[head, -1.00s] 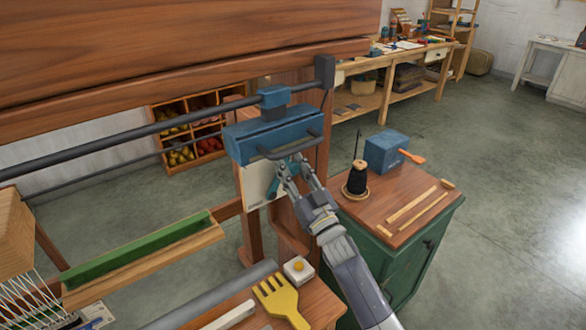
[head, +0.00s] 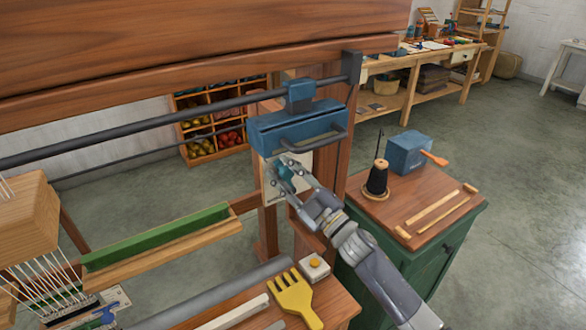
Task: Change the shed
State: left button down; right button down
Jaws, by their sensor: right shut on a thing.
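My right gripper (head: 284,177) reaches up from the lower right. Its fingers are closed around a small teal knob (head: 284,168) in front of a pale plate (head: 272,193) on the loom's right post. The fingers hide much of the knob, so its exact shape and setting are unclear. A blue box (head: 285,132) with a dark handle (head: 316,140) sits just above the gripper, by the dark rail (head: 150,133). At the lower left, white heddle wires (head: 50,285) hang below a wooden block (head: 22,222). My left gripper is not in view.
A green cabinet (head: 447,262) stands right of my arm, bearing a black spool (head: 377,181), a blue box (head: 408,152) and wooden sticks. A yellow comb (head: 293,297) and a small white box (head: 314,267) lie on the bench below. Open floor lies at the right.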

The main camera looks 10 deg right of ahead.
jog(key=shift+s+a+f+n+g+y, duration=0.15)
jog(key=shift+a+n+g, duration=0.1)
jog(key=shift+n, duration=0.45)
jog(key=shift+a+f+n+g+y, duration=0.15)
jog(key=shift+a+n+g, duration=0.1)
jog(key=shift+n, duration=0.45)
jog(key=shift+r, duration=0.1)
jog(key=c, duration=1.2)
grip_release()
jog(key=shift+s, duration=0.1)
jog(key=v, duration=1.2)
